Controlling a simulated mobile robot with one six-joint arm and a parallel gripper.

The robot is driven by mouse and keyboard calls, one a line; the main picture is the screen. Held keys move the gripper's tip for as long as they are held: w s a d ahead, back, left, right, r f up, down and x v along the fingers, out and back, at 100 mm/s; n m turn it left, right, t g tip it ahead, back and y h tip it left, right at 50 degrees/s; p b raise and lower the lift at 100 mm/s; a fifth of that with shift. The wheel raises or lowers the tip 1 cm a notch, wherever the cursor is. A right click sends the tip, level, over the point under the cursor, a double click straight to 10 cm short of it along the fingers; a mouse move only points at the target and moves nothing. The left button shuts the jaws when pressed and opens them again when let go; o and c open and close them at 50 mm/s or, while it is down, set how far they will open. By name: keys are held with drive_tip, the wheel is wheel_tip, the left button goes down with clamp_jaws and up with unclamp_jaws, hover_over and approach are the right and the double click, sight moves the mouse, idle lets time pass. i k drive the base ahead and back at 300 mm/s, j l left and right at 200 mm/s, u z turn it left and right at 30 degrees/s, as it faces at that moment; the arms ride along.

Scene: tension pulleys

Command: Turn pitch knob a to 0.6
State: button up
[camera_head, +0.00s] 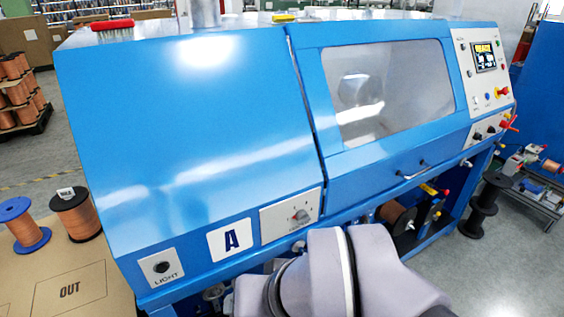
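My grey arm links fill the bottom middle, below and in front of the dial plate. My gripper is not in view.
A LIGHT switch plate (162,268) is at the machine's lower left. A window (390,92) and a control panel with a screen (485,57) are to the right. Spools (76,214) stand on a board marked OUT (70,289). A copper spool (397,217) sits under the machine.

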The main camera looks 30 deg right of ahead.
sight(365, 220)
drive_tip(key=z, duration=1.45)
